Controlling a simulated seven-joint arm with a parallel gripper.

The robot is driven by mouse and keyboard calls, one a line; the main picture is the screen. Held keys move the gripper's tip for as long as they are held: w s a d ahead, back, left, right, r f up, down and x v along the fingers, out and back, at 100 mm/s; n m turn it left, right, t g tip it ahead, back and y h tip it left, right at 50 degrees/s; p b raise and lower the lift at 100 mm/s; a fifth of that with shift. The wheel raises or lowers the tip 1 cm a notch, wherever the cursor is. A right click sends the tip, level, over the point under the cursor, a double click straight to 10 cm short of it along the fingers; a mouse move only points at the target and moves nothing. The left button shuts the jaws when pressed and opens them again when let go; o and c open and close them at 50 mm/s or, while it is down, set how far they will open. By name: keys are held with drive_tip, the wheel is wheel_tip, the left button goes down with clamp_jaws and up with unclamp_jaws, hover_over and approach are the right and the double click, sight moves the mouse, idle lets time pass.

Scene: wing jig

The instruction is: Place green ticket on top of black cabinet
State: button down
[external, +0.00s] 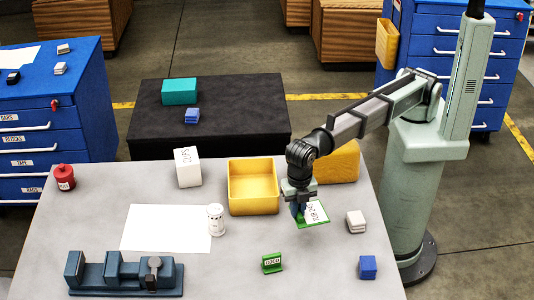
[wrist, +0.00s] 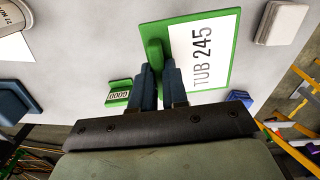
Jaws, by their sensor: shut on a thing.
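My gripper (external: 298,208) is shut on the green ticket (external: 313,216), a green plate with a white label. In the wrist view, the ticket (wrist: 229,55) reads "TUB 245", and a green tab on its edge sits between the blue fingers of my gripper (wrist: 160,72). In the external view the ticket appears a little above the grey table, to the front right of the yellow bin. The black cabinet (external: 250,100) is a low dark block behind the table. A teal box (external: 180,91) and a small blue block (external: 191,116) sit on its top.
On the grey table (external: 330,265) are an open yellow bin (external: 253,207), a white box (external: 187,167), a white cup (external: 216,219), a blue vise (external: 125,273), a red can (external: 64,177) and a small green "GOOD" stand (external: 272,263). The right part of the cabinet top is clear.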

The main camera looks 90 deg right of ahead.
drive_tip(key=shift+r, duration=0.25)
drive_tip(key=w+d+r+m, duration=0.1)
drive_tip(key=w+d+m, duration=0.1)
drive_tip(key=w+d, duration=0.55)
drive_tip(key=w+d+m, duration=0.1)
drive_tip(key=w+d, duration=0.4)
drive_tip(key=d, duration=0.6)
drive_tip(key=w+d+r+m, duration=0.1)
drive_tip(key=w+d+m, duration=0.1)
drive_tip(key=w+d, duration=0.65)
drive_tip(key=w+d+r+n, duration=0.1)
drive_tip(key=d+r, duration=0.1)
drive_tip(key=d, duration=1.4)
drive_tip(key=w+d+r+n, duration=0.1)
drive_tip(key=w+d+r, duration=0.1)
drive_tip(key=d, duration=1.4)
drive_tip(key=shift+n, duration=0.3)
drive_tip(key=shift+s+d+f, duration=0.1)
drive_tip(key=shift+f, duration=2.35)
drive_tip(key=shift+s+f, duration=0.1)
drive_tip(key=shift+f, duration=2.35)
